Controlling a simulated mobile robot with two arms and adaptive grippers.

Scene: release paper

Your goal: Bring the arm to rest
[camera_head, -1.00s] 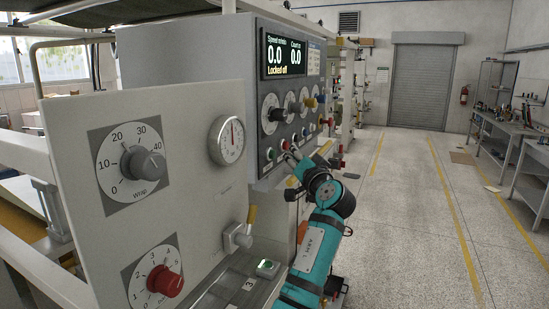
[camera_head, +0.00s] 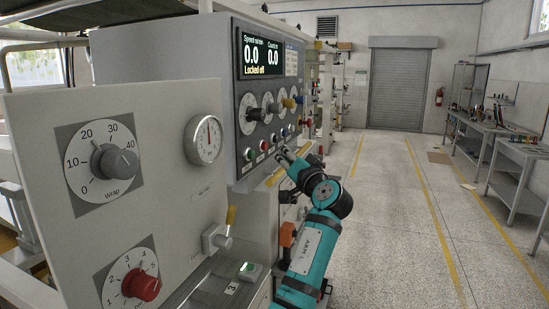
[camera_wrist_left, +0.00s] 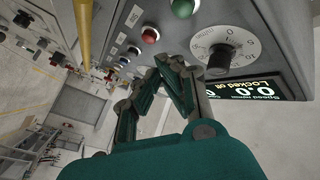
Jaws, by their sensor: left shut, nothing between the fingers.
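My left arm (camera_head: 312,242) is teal and black and rises from the bottom of the head view. Its gripper (camera_head: 286,157) is near the lower right edge of the machine's control panel (camera_head: 228,120); I cannot tell the gap between them. In the left wrist view the dark teal fingers (camera_wrist_left: 172,62) meet at their tips, shut and empty. Behind them in that view are a red button (camera_wrist_left: 150,34), a green button (camera_wrist_left: 184,7) and a white dial (camera_wrist_left: 226,46). My right gripper shows in neither view.
A nearer panel with a Wrap dial (camera_head: 104,165) and a red knob (camera_head: 141,285) fills the left. The display (camera_head: 262,55) reads "Locked off". Open floor (camera_head: 390,230) with yellow lines lies right of my arm. Benches (camera_head: 520,165) line the far right.

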